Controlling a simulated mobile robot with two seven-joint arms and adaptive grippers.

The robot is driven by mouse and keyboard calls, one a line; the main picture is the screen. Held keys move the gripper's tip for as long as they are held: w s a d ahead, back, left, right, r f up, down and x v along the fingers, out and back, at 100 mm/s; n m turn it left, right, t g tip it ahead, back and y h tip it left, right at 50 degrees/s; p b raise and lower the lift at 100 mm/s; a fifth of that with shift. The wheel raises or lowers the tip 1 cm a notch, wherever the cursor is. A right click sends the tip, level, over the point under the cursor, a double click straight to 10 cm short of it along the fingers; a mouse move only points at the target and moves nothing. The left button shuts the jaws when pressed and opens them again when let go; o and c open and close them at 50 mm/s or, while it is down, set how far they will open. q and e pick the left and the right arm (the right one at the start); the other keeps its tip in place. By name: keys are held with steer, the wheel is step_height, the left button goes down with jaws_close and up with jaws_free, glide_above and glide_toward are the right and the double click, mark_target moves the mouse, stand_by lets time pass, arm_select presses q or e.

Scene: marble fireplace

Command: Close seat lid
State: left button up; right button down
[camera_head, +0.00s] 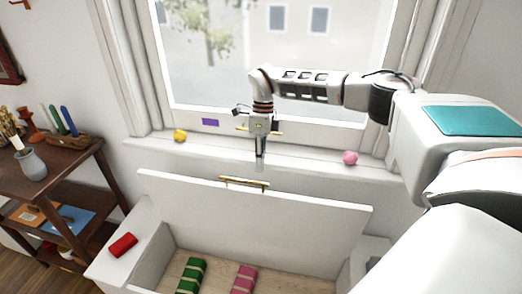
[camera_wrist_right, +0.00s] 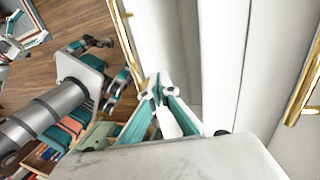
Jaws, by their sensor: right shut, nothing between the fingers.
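The window seat's white lid (camera_head: 290,215) stands raised, with a brass handle (camera_head: 245,183) at its top edge. The seat box below is open. My right gripper (camera_head: 260,150) points down just behind the lid's top edge, in front of the window sill. In the right wrist view, its fingers (camera_wrist_right: 160,88) are shut and empty, and a brass bar (camera_wrist_right: 122,32) shows at upper left, likely the lid handle. What seems to be my left gripper (camera_wrist_right: 118,82) shows beyond it; its jaw state is unclear. It is outside the head view.
Green blocks (camera_head: 191,275) and pink blocks (camera_head: 243,279) lie inside the seat. A red block (camera_head: 123,245) lies on the left ledge. A yellow object (camera_head: 180,136) and pink ball (camera_head: 350,158) sit on the sill (camera_head: 300,156). A dark shelf (camera_head: 85,152) stands left.

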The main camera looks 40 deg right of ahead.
steer(key=shift+s+a+f, duration=0.25)
steer(key=shift+s+a, duration=0.6)
steer(key=shift+a, duration=0.15)
steer(key=shift+a, duration=0.15)
